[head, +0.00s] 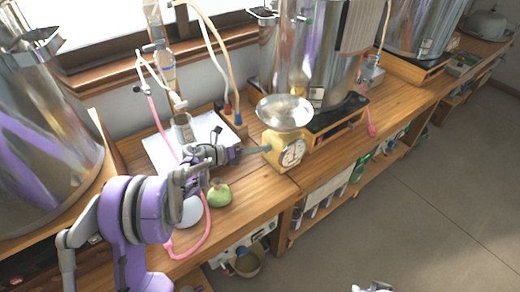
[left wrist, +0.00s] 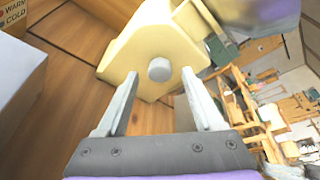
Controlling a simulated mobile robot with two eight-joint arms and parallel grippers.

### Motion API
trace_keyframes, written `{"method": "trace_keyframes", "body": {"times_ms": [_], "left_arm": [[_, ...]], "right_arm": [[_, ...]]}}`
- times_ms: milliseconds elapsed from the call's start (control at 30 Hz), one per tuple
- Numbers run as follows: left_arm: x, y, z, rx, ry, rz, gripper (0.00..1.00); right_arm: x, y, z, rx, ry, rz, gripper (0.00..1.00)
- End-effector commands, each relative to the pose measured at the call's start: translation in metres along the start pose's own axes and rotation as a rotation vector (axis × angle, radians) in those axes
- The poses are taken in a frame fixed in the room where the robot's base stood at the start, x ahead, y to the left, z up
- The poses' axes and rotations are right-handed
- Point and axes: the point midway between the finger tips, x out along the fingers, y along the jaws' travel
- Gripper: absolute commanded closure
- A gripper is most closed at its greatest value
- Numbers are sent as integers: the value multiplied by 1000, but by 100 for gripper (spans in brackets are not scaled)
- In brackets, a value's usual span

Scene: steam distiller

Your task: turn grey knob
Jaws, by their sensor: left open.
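The yellow kitchen scale (head: 284,150) with a round dial and a metal bowl stands on the wooden counter. In the left wrist view, its yellow body (left wrist: 135,50) is tilted in the picture, with the round grey knob (left wrist: 158,69) on the face towards my gripper. My left gripper (left wrist: 160,76) is open, with its fingertips on either side of the knob and no clear contact. In the head view, my left gripper (head: 256,151) is at the scale's left side, and the knob is not clearly seen there. A small part of my right gripper (head: 374,287) shows at the bottom edge.
A white board (head: 160,152) with glassware and tubes lies left of the scale. A green round flask (head: 219,193) and a pink hose (head: 206,225) are below my left wrist. Large metal vessels (head: 310,50) stand behind. The floor on the right is clear.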

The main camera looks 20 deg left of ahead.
Motion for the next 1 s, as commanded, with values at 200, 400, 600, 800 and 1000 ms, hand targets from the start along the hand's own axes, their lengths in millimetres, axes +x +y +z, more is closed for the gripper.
{"method": "trace_keyframes", "body": {"times_ms": [200,400,600,800,1000], "left_arm": [[10,0,0,-1,0,0,31],[10,0,0,-1,0,0,31],[9,0,0,-1,0,0,67],[9,0,0,-1,0,0,100],[10,2,-1,-38,1,-12,100]], "right_arm": [[-1,0,0,0,0,0,67],[0,0,0,0,0,0,67],[0,0,0,0,0,0,67],[0,0,0,0,0,0,67],[5,0,3,0,-2,0,67]]}}
